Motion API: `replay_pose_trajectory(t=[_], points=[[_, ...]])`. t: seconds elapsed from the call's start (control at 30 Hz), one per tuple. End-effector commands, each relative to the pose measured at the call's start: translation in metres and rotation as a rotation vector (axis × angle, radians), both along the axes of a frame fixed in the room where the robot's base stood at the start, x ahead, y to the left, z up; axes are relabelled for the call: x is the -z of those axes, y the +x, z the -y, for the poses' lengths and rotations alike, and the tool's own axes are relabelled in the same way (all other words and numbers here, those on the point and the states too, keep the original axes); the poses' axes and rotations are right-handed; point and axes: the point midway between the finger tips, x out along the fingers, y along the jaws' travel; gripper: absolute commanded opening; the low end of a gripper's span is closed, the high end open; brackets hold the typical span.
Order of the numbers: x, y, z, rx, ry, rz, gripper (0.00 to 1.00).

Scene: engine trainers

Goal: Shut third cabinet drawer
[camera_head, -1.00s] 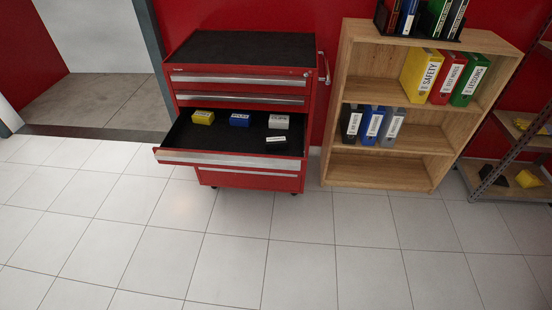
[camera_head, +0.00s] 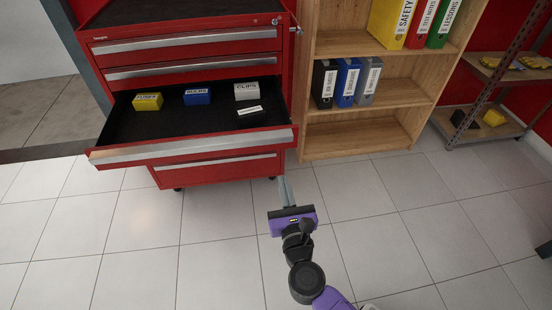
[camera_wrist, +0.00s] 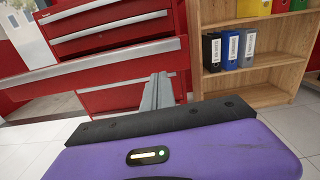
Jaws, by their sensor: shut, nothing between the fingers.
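The red tool cabinet (camera_head: 180,30) stands at the upper left of the head view. Its third drawer (camera_head: 192,148) is pulled out, with a silver handle strip along its front. The other drawers are shut. The open drawer holds a yellow box (camera_head: 148,102), a blue box (camera_head: 197,97), a grey box (camera_head: 247,91) and a small dark item with a white label (camera_head: 251,112). My gripper (camera_head: 284,184) is shut and empty, in front of the cabinet near the right end of the drawer front. In the wrist view the fingers (camera_wrist: 157,92) overlap the cabinet's lower front, just below the drawer front (camera_wrist: 95,68).
A wooden shelf (camera_head: 375,134) with binders stands right of the cabinet. A metal rack (camera_head: 490,70) stands farther right. The tiled floor (camera_head: 130,240) in front of the cabinet is clear.

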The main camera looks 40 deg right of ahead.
Motion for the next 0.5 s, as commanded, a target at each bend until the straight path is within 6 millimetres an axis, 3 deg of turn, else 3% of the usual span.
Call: replay_pose_trajectory(t=[0.27,0.5], points=[[0.000,0.026,0.018,0.007,0.034,0.021,0.00],[0.000,0.064,0.045,0.005,0.031,0.020,0.00]])
